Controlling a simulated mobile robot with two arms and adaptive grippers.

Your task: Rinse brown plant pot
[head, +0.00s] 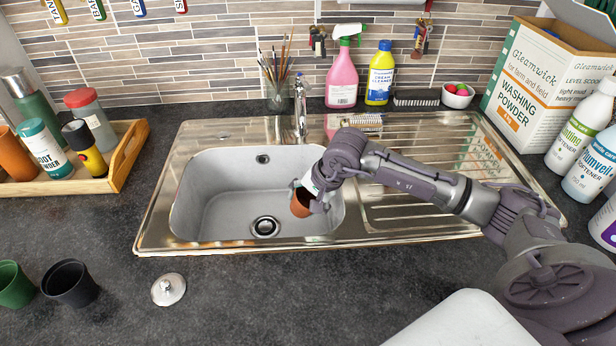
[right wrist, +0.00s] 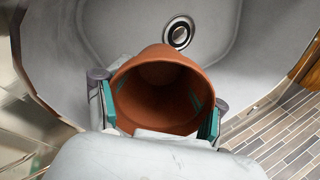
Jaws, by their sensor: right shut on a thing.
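The brown plant pot (head: 300,203) is in my right gripper (head: 312,197), over the right part of the sink basin (head: 215,190). In the right wrist view the pot (right wrist: 165,95) sits between the two green-padded fingers of the right gripper (right wrist: 160,108), which are shut on its sides. Its open mouth faces the wrist camera and its inside looks empty. The basin's drain (head: 265,227) is left of and below the pot. The tap (head: 300,110) stands at the basin's back edge. No water stream is visible. My left gripper is not in view.
The ribbed drainboard (head: 420,150) lies right of the basin, under my right arm. A green pot (head: 14,285), a black pot (head: 70,284) and a metal plug (head: 168,289) are on the front left counter. A wooden tray (head: 125,160) with bottles stands left. A washing powder box (head: 535,80) stands right.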

